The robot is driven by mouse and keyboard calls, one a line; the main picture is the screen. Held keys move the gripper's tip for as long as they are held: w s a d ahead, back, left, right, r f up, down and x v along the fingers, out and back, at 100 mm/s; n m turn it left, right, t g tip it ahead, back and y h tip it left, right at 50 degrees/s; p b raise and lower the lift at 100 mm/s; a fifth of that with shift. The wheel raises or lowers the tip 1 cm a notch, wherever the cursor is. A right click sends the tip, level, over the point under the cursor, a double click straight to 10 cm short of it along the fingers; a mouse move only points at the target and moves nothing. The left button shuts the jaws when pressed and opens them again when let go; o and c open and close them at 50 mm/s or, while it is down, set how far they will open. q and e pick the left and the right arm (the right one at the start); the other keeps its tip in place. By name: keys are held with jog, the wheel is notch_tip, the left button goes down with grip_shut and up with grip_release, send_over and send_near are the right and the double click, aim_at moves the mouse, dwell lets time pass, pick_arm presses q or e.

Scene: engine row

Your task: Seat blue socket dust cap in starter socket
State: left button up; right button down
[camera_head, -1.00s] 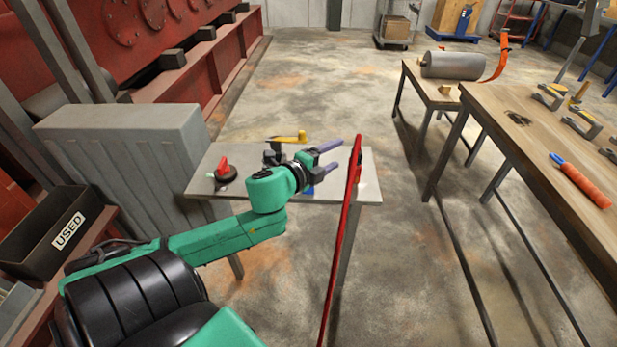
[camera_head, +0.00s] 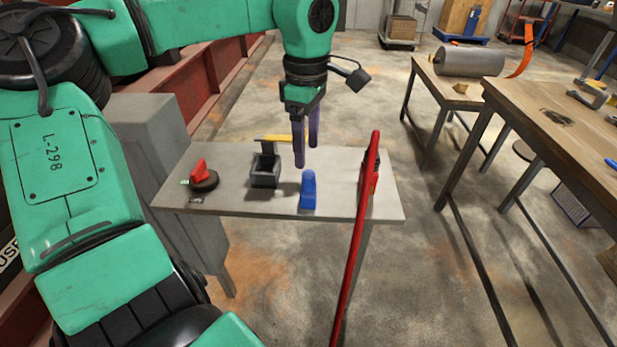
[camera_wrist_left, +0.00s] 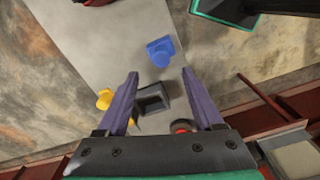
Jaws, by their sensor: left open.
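The blue socket dust cap (camera_head: 308,188) lies on the grey table near its front edge; in the left wrist view it (camera_wrist_left: 160,50) shows just beyond the fingertips. A dark grey, open-topped box-shaped part, apparently the starter socket (camera_head: 265,171), stands left of the cap; in the left wrist view it (camera_wrist_left: 152,100) shows between the fingers. My left gripper (camera_head: 306,152) points down above the table, open and empty, with purple fingers, above and slightly behind the cap. It also shows in the left wrist view (camera_wrist_left: 160,74). My right gripper is not in view.
The grey table (camera_head: 235,198) also holds a red-handled switch (camera_head: 203,178) at left and a yellow-handled item (camera_head: 274,138) behind the socket. A long red bar (camera_head: 350,250) rises at the table's right side. Wooden tables (camera_head: 560,120) stand further right.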

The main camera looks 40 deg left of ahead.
aim_at(309, 172)
pick_arm(q)
jog(key=f, duration=0.7)
jog(key=shift+s+d, duration=0.1)
jog(key=shift+d, duration=0.15)
jog(key=shift+f, duration=0.35)
grip_shut()
